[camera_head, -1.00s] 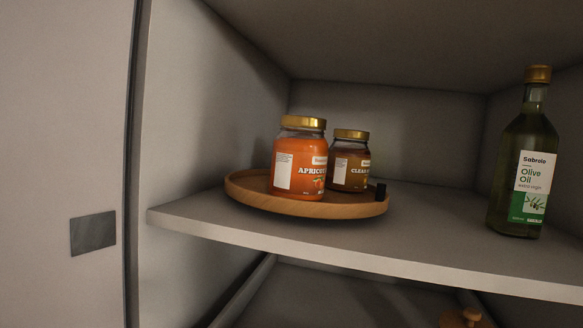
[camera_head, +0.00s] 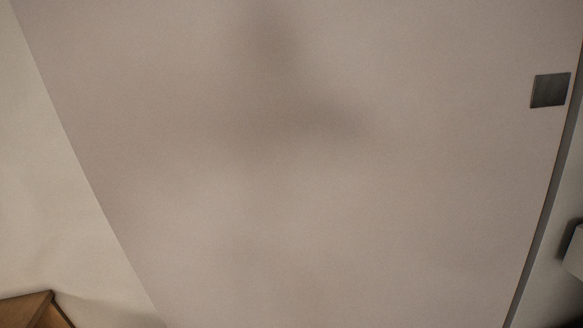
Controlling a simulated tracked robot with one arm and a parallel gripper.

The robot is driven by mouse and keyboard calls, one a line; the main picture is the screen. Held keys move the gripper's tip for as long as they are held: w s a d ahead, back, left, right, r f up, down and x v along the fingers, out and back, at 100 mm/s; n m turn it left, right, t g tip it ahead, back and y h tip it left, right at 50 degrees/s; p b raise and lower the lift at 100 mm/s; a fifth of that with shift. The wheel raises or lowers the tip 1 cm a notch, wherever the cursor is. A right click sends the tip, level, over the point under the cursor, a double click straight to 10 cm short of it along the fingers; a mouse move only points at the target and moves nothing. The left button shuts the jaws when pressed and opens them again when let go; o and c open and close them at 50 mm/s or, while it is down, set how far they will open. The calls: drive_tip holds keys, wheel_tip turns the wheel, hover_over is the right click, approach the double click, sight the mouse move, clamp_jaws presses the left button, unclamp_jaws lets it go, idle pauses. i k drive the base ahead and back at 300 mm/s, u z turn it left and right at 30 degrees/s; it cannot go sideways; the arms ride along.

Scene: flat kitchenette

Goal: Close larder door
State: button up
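A large plain pale panel (camera_head: 300,200) fills most of the view. It has a small square dark metal plate (camera_head: 549,90) near its upper right edge. I take it to be the larder door, but cannot tell for sure. A dark strip (camera_head: 545,215) runs along its right edge. Past the strip, a sliver of the larder interior with a pale shelf end (camera_head: 574,252) shows, so the larder is at least partly open there. Most of the interior is out of view. My gripper is not in view, so its state does not show.
A pale wall (camera_head: 50,200) lies left of the panel's slanting edge. The corner of a brown wooden thing (camera_head: 28,308) shows at the lower left. A soft dark shadow falls on the panel's upper middle.

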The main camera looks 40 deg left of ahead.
sight(253, 163)
drive_tip(key=k, duration=0.7)
drive_tip(key=u, duration=1.85)
drive_tip(key=i, duration=2.55)
drive_tip(key=z, duration=1.5)
